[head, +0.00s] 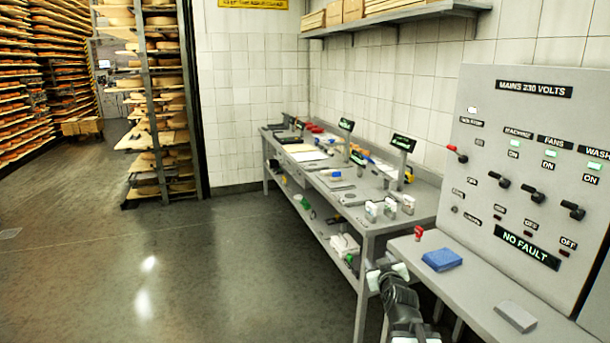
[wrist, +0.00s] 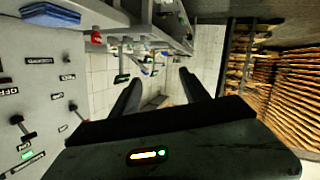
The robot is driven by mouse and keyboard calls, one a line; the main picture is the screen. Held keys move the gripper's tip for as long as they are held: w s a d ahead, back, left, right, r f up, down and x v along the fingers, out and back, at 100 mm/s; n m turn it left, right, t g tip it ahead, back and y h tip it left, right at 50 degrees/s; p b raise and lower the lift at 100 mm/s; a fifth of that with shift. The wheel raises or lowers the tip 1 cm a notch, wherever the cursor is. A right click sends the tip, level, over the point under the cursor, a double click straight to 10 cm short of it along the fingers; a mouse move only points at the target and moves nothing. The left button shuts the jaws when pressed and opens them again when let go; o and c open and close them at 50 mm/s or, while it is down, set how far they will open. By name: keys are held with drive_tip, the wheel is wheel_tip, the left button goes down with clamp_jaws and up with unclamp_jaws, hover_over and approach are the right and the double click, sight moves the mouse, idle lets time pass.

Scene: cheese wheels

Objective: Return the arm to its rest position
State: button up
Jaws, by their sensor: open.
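My gripper (head: 385,274) shows at the lower middle right of the head view, beside the near end of the workbench and left of the grey shelf under the control panel. In the wrist view my gripper (wrist: 160,84) has its two dark fingers spread apart with nothing between them. The wrist view looks tipped over, with the control panel (wrist: 40,105) at the left and the workbench along the top. My arm reaches up from the bottom edge of the head view.
The control panel (head: 535,150) with switches stands at right. A blue sponge (head: 441,259) and a grey block (head: 515,317) lie on the shelf below it. The workbench (head: 375,222) holds scales and small items. Cheese racks (head: 160,110) stand at back left. The floor (head: 170,270) at left is clear.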

drive_tip(key=s+a+f+n+g+y+p, duration=0.1)
drive_tip(key=s+a+f+g, duration=0.25)
drive_tip(key=a, duration=0.25)
drive_tip(key=s+a+f+g+y, duration=0.1)
drive_tip(key=s+a+f+g, duration=0.15)
drive_tip(key=a+f, duration=0.25)
drive_tip(key=s+f+m+g, duration=0.1)
drive_tip(key=s+f+g, duration=0.1)
drive_tip(key=s, duration=0.3)
drive_tip(key=s+d+f+m+g, duration=0.1)
drive_tip(key=s+f+g, duration=0.2)
drive_tip(key=s, duration=0.3)
drive_tip(key=s+d+f+m+g+h, duration=0.1)
drive_tip(key=s+f+g, duration=0.2)
drive_tip(key=s, duration=0.3)
drive_tip(key=shift+m+g, duration=0.4)
drive_tip(key=shift+g, duration=0.2)
drive_tip(key=shift+f, duration=0.1)
